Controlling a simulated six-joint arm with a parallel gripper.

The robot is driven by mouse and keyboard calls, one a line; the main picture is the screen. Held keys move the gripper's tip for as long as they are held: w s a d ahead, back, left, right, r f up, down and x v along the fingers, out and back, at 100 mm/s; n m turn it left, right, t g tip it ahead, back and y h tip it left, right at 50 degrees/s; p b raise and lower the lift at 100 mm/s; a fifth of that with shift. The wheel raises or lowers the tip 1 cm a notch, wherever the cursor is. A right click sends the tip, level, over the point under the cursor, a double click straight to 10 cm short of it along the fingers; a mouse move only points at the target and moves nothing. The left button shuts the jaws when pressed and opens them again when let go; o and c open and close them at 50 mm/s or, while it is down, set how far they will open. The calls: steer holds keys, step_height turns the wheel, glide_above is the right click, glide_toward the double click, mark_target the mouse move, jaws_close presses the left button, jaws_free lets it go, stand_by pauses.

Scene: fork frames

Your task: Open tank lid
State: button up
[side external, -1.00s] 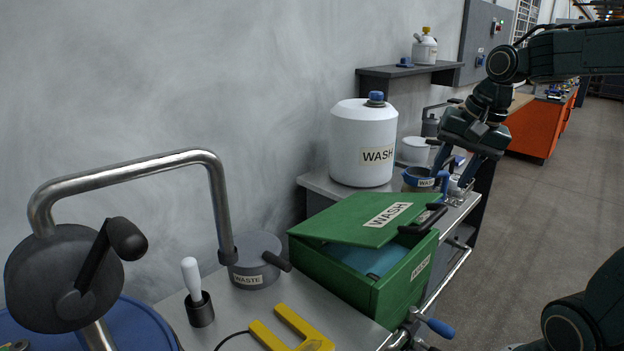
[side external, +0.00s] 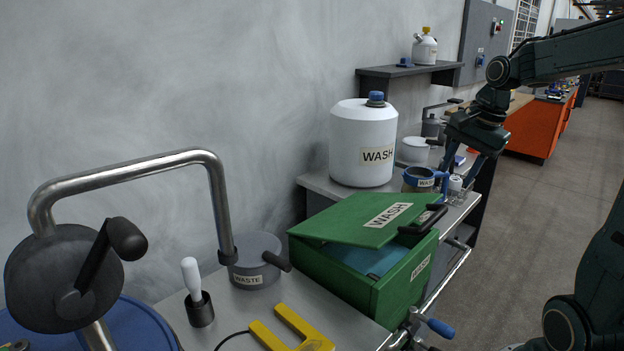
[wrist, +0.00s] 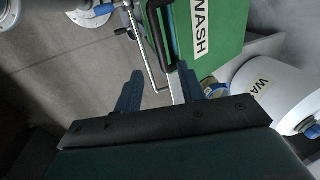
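The green tank (side external: 403,290) labelled WASH stands on the metal bench, and a teal surface shows inside below the lid's near edge. Its green lid (side external: 365,218) lies tilted across the top, with a black bar handle (side external: 424,219) at its right end. The lid (wrist: 228,30) and handle (wrist: 158,35) also show at the top of the wrist view. My gripper (side external: 457,180) is beyond and above the tank in the side view, apart from the handle. In the wrist view my gripper (wrist: 160,73) has its fingers spread, with nothing between them.
A grey WASTE pot (side external: 256,262) stands left of the tank. A metal rail (side external: 452,276) runs along the bench's right edge.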

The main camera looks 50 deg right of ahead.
mark_target(434, 216)
steer(key=x, duration=1.2)
jaws_close()
